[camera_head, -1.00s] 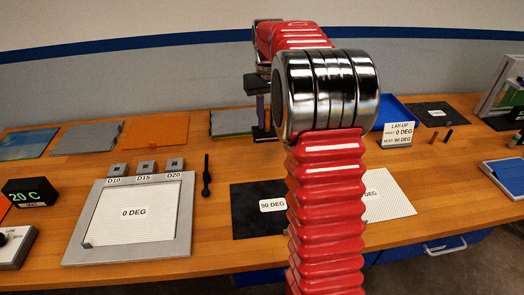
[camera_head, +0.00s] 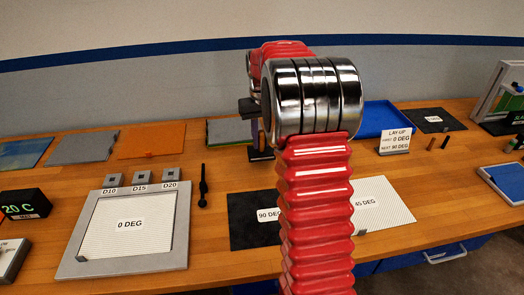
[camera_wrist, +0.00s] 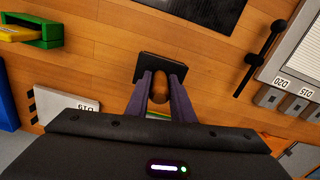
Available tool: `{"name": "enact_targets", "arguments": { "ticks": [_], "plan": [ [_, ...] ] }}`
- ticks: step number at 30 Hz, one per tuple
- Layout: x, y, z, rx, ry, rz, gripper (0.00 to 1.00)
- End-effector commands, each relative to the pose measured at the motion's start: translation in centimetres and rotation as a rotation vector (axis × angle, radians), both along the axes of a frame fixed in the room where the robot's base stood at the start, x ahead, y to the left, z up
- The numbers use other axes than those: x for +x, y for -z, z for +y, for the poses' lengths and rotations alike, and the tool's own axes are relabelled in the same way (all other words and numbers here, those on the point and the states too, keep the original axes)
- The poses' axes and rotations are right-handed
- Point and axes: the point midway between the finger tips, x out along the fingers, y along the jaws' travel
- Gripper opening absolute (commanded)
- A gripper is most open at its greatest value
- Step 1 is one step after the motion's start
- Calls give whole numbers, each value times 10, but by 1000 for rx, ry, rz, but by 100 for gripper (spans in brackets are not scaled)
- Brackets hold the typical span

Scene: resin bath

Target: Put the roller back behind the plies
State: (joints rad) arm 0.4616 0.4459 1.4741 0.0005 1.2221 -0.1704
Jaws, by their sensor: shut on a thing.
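My gripper (camera_wrist: 162,88) is shut on the roller (camera_wrist: 160,68), which has a brown grip between the purple fingers and a wide dark head beyond the fingertips. In the head view the dark head (camera_head: 261,154) shows low over the bench, behind the plies; I cannot tell whether it touches the wood. The black 90 DEG ply (camera_head: 254,222) and the pale 45 DEG ply (camera_head: 388,204) lie in front, partly hidden by my red arm. The white 0 DEG ply (camera_head: 130,222) lies in a grey frame (camera_head: 182,232) at left.
A black tool (camera_head: 203,186) lies right of the grey blocks D10, D15 and D20. Several flat sheets, one orange (camera_head: 152,139), lie along the back. A blue tray (camera_head: 384,117) and the LAY-UP sign (camera_head: 395,141) stand behind right. Bare wood surrounds the roller.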

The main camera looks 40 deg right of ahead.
Motion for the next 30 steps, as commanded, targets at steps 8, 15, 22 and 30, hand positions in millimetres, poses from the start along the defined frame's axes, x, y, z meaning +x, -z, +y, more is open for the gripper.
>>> {"name": "enact_targets", "arguments": {
  "ticks": [8, 15, 22, 30],
  "plan": [
    [0, 6, -1, -1, 1, -3, 0],
    [0, 15, -1, 0, 1, -1, 0],
    [0, 42, -1, 0, 2, 0, 0],
    [0, 43, -1, -1, 2, -3, 0]
  ]
}}
